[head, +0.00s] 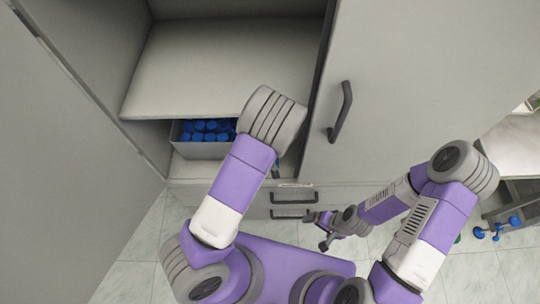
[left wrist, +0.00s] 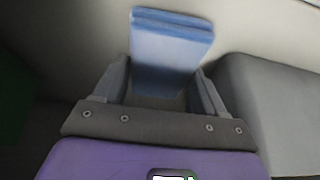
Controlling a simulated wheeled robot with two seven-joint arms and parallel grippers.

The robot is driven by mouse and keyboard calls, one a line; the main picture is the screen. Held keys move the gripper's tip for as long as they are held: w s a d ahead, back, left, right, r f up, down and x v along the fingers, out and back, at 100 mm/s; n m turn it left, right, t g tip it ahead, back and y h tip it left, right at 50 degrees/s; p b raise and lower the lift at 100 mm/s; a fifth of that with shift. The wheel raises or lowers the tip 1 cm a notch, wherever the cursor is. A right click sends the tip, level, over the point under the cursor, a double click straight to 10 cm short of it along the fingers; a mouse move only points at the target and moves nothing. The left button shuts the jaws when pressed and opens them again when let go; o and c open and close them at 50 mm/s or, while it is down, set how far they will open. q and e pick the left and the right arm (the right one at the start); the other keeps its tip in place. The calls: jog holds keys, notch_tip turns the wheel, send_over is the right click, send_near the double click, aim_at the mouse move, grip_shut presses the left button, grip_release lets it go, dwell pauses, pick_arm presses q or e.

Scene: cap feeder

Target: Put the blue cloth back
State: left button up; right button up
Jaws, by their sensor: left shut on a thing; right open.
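The blue cloth (left wrist: 170,45) shows in the left wrist view as a folded light-blue block. My left gripper (left wrist: 165,90) is shut on it, with one finger on each side. In the head view my left arm reaches into the open cabinet, and its own links hide the left gripper and the cloth. My right gripper (head: 318,230) is open and empty, low in front of the drawers.
The open cabinet has a shelf (head: 205,60), with a grey bin (head: 200,150) of blue caps below it. A closed door with a dark handle (head: 341,112) stands to the right. Drawers (head: 292,205) lie below.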

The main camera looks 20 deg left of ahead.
pick_arm(q)
jog(key=shift+w+f+b, duration=0.1)
jog(key=shift+f+b, duration=0.6)
jog(key=shift+f, duration=1)
jog(key=shift+f, duration=0.15)
jog(key=o, duration=1)
